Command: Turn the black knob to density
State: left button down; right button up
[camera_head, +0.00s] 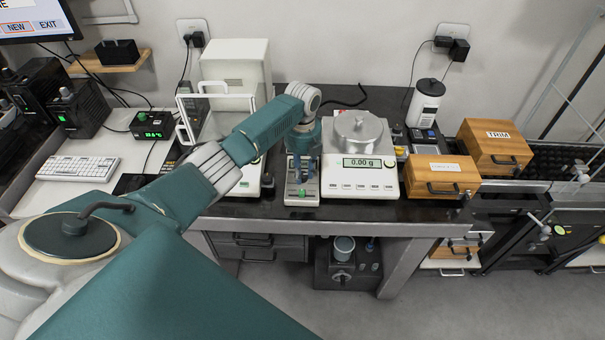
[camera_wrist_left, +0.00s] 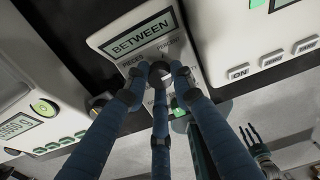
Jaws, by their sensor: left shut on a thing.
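A small selector panel (camera_head: 313,190) stands on the dark table between two balances. In the left wrist view its tilted face (camera_wrist_left: 180,32) shows a display reading "BETWEEN", with printed labels below, one of them "PIECES". My left gripper (camera_head: 301,172) reaches down over the panel. In the left wrist view its blue fingers with dark tips (camera_wrist_left: 158,76) are closed together around the black knob, which is mostly hidden between them. The knob's pointer cannot be made out. A dark pronged shape (camera_wrist_left: 256,142) at the lower right looks like my right gripper; its opening is unclear.
A balance (camera_head: 360,176) reading 0.00 g with a metal pan stands close to the panel's right. Another balance with a glass shield (camera_head: 237,70) stands to the left. Wooden boxes (camera_head: 441,172) sit further right. The table's front edge is just below the panel.

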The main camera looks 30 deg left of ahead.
aim_at(303, 174)
pick_arm(q)
jog(key=shift+w+r+m+b, duration=0.15)
jog(key=shift+m+b, duration=0.45)
jog(key=shift+m, duration=1.4)
jog(key=c, duration=1.5)
grip_release()
jog(key=shift+o, duration=0.2)
notch_tip(303, 174, up, 12)
